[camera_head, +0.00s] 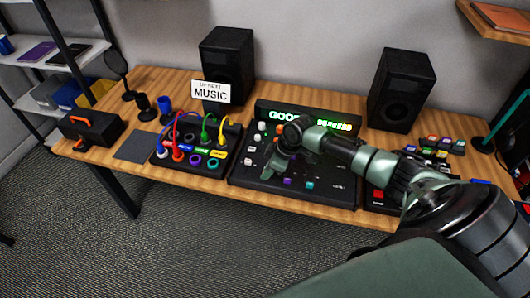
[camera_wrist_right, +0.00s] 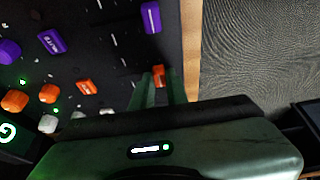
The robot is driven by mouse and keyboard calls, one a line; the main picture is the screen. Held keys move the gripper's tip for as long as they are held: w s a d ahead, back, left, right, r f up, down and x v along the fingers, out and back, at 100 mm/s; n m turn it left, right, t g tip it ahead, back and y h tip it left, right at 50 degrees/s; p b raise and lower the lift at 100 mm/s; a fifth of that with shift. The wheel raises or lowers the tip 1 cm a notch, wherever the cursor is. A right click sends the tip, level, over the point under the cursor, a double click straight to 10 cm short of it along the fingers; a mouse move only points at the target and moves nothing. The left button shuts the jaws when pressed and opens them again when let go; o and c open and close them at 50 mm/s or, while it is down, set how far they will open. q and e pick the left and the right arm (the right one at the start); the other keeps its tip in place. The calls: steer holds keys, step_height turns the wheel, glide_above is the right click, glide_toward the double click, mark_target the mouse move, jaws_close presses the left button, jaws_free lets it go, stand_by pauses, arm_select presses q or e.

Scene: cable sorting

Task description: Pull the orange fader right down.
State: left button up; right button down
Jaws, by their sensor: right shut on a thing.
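The orange fader (camera_wrist_right: 159,74) shows in the right wrist view as a small orange cap on the black mixer, close to the mixer's front edge. My right gripper (camera_wrist_right: 160,88) is shut on it, with one green finger on each side. In the head view my right gripper (camera_head: 272,170) reaches down onto the front left part of the mixer (camera_head: 325,199), and the fader is hidden there. A purple fader (camera_wrist_right: 151,17) stands beside the orange one, apart from my fingers. My left gripper is not in view.
Orange and purple buttons and knobs sit on the mixer near my fingers, including an orange button (camera_wrist_right: 84,88). A cable box (camera_head: 168,160) with coloured plugs stands left of the mixer. Two speakers (camera_head: 227,62) stand behind. The wooden table edge (camera_head: 330,212) lies just in front of the mixer.

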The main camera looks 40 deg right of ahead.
steer(key=shift+s+a, duration=0.15)
steer(key=shift+a, duration=0.05)
steer(key=c, duration=1.4)
jaws_free()
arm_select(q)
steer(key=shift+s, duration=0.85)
arm_select(e)
steer(key=shift+d, duration=0.1)
steer(key=shift+d+r, duration=0.2)
steer(key=shift+r, duration=0.3)
arm_select(q)
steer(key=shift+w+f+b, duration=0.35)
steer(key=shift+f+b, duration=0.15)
steer(key=shift+b, duration=0.05)
arm_select(e)
steer(key=v, duration=0.6)
steer(key=shift+s+r, duration=0.25)
steer(key=shift+r, duration=0.05)
